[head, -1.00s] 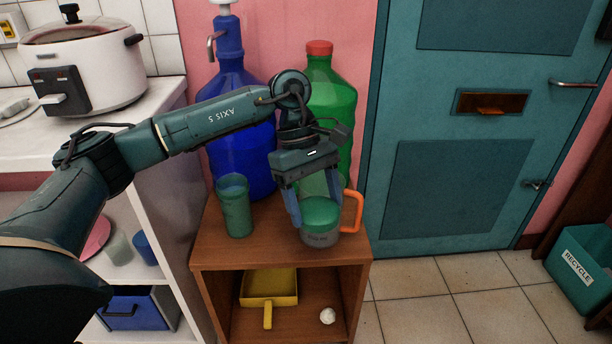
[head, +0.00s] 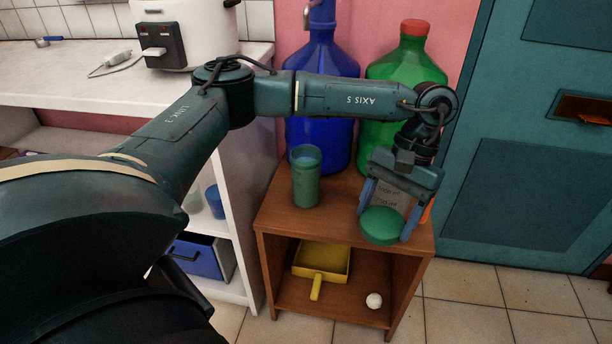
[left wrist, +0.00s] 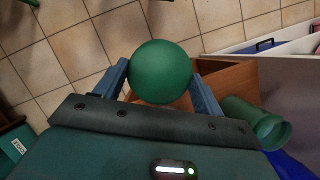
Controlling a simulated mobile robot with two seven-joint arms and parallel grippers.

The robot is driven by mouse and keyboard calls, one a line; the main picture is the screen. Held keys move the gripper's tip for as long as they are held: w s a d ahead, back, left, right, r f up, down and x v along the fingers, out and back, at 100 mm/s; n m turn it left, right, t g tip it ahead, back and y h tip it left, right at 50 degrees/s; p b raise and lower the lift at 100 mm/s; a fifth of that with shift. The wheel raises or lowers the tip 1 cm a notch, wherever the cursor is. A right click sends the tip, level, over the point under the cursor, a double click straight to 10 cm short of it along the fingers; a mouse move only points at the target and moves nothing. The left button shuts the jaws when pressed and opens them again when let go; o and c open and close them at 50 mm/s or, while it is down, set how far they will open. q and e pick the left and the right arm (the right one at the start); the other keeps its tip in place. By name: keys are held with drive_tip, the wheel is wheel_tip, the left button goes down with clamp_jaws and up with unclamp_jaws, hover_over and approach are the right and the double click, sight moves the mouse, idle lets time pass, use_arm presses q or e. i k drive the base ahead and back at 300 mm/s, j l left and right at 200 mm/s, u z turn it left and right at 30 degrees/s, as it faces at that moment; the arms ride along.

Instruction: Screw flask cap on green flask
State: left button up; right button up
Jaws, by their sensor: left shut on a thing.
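The green flask (head: 306,180) stands upright and open-topped on the left part of the small brown cabinet's top; it also shows in the left wrist view (left wrist: 268,128). My left gripper (head: 391,222) is shut on the round green flask cap (head: 382,226), to the right of the flask and apart from it. In the left wrist view the cap (left wrist: 161,71) sits between the two blue fingers of the gripper (left wrist: 160,82). The cap's underside is hidden. My right gripper is not in view.
A big blue bottle (head: 318,130) and a big green bottle (head: 395,75) stand behind. Below lie a yellow dustpan (head: 322,262) and a white ball (head: 374,300).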

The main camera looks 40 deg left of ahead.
sight(305, 159)
drive_tip(key=u, duration=0.4)
drive_tip(key=k+j+u, duration=0.1)
drive_tip(key=u, duration=0.3)
drive_tip(key=k+u, duration=0.1)
drive_tip(key=u, duration=0.3)
drive_tip(key=j+u, duration=0.15)
drive_tip(key=u, duration=0.25)
